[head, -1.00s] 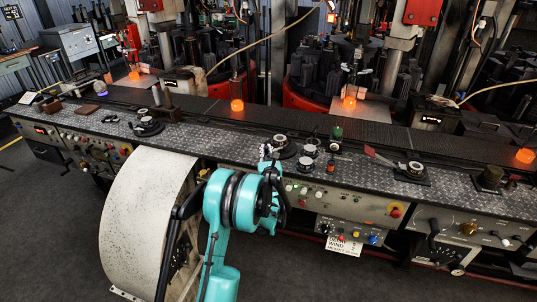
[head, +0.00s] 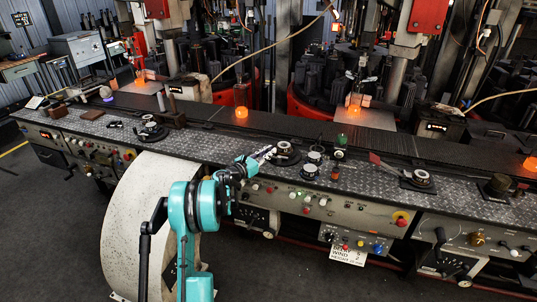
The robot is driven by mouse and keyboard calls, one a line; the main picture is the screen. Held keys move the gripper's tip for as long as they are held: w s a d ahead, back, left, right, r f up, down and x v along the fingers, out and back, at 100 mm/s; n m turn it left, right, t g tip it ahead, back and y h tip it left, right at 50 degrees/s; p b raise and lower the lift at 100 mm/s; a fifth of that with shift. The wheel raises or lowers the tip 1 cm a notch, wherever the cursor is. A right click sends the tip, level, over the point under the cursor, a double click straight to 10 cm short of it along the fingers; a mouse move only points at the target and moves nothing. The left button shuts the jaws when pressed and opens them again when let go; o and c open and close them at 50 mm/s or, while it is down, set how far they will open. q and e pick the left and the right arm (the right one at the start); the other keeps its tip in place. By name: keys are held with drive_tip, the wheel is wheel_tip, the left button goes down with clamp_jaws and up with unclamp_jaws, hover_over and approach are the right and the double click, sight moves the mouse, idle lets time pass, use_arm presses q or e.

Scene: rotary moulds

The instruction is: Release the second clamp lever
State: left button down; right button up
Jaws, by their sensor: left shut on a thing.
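Three round clamps on black base plates sit along the bench top. The middle clamp (head: 284,149) has a pale round top with a dark centre. My left gripper (head: 264,154) reaches its left side and is shut on the middle clamp's lever, which is mostly hidden by the fingers. The right clamp (head: 420,178) has a red-tipped lever (head: 375,158) pointing up and left. The left clamp (head: 150,129) stands farther along the bench. My right gripper is not in view.
Small round gauges (head: 310,171) and a green knob (head: 341,141) stand just right of the middle clamp. The bench front (head: 340,212) carries several knobs and buttons. A curved pale cover (head: 138,200) stands in front. Glowing orange moulds (head: 355,111) stand behind.

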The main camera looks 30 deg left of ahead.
use_arm(q)
drive_tip(key=shift+w+m+h, duration=0.15)
drive_tip(key=shift+m+h, duration=0.35)
drive_tip(key=shift+h, duration=0.1)
drive_tip(key=c, duration=1.5)
unclamp_jaws()
drive_tip(key=shift+w, duration=0.1)
drive_tip(key=v, duration=1.2)
drive_tip(key=shift+r, duration=0.2)
